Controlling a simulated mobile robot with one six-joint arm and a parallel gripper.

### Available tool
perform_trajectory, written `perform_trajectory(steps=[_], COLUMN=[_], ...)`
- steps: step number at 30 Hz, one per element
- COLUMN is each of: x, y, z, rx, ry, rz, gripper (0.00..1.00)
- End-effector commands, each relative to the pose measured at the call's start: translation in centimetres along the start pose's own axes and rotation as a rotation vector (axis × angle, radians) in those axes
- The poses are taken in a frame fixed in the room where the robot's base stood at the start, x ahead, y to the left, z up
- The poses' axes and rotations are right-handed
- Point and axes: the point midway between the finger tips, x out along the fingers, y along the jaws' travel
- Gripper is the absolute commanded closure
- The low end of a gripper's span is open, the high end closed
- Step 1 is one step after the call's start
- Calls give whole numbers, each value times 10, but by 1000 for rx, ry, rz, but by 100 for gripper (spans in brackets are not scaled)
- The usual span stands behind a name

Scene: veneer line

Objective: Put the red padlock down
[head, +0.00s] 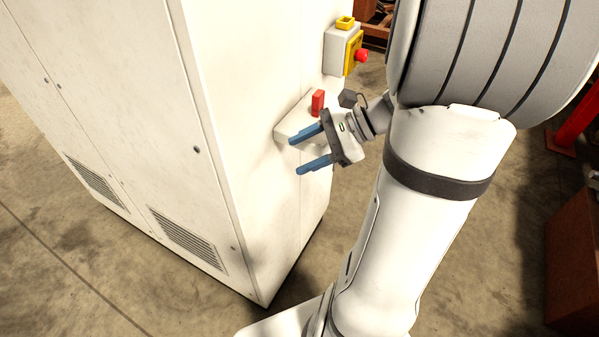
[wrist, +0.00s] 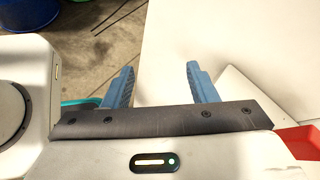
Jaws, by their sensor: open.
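The red padlock (head: 318,102) shows in the head view as a small upright red block on a small white shelf (head: 285,131) at the cabinet's side. My gripper (head: 297,155) is open, with its two blue fingers apart and nothing between them. It is just in front of and below the padlock and looks clear of it, though the gap is hard to judge. In the wrist view the open fingers (wrist: 159,72) point at the floor and a pale panel. A red part, likely the padlock (wrist: 304,142), is cut off at the right edge, outside the fingers.
A tall white cabinet (head: 120,110) fills the left. A grey box with a yellow front and red button (head: 361,56) is mounted above the shelf, with a yellow piece (head: 345,22) on top. Brown and red objects stand at the far right. Open concrete floor lies around the cabinet.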

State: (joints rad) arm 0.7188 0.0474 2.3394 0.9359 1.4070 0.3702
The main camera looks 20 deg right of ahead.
Motion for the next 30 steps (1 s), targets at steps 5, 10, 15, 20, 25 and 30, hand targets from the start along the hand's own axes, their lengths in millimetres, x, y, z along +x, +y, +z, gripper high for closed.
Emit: perform_trajectory(steps=[5, 10, 15, 20, 25, 30], x=[35, 34, 28, 30, 29, 26], y=[57, 80, 78, 75, 75, 74], z=[20, 25, 32, 39, 39, 42], rx=[-500, -1009, -1389, -1540, -1552, -1550], ry=[264, 466, 592, 639, 644, 644], rz=[383, 661, 816, 868, 875, 873], gripper=[48, 48, 48, 48, 48, 48])
